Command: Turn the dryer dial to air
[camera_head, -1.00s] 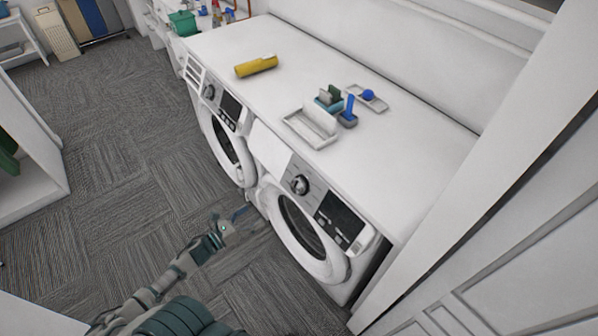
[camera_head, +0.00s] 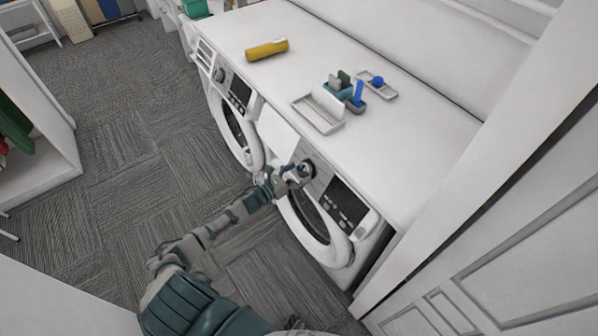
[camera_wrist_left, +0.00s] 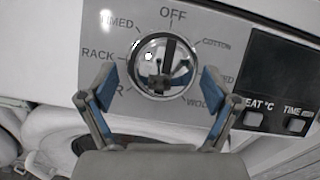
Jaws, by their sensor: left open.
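The dryer (camera_head: 335,262) stands at the right under the white counter. Its round silver dial (camera_head: 308,168) sits left of the dark display and fills the upper middle of the left wrist view (camera_wrist_left: 148,50). The dial's dark bar stands nearly upright toward OFF. TIMED, RACK and COTTON are readable around it. A label ending in R at lower left is partly hidden by a finger, as are labels on the right. My left gripper (camera_wrist_left: 160,92) is open, one blue-padded finger on each side of the dial's lower half. I cannot tell whether they touch it. My right gripper is not in view.
A second front-loading machine (camera_head: 236,125) stands left of the dryer. The counter (camera_head: 400,135) holds a yellow cylinder (camera_head: 267,49), a white tray (camera_head: 318,115) and small blue and green items. A white panelled door (camera_head: 500,250) is close on the right. Carpet floor is open at left.

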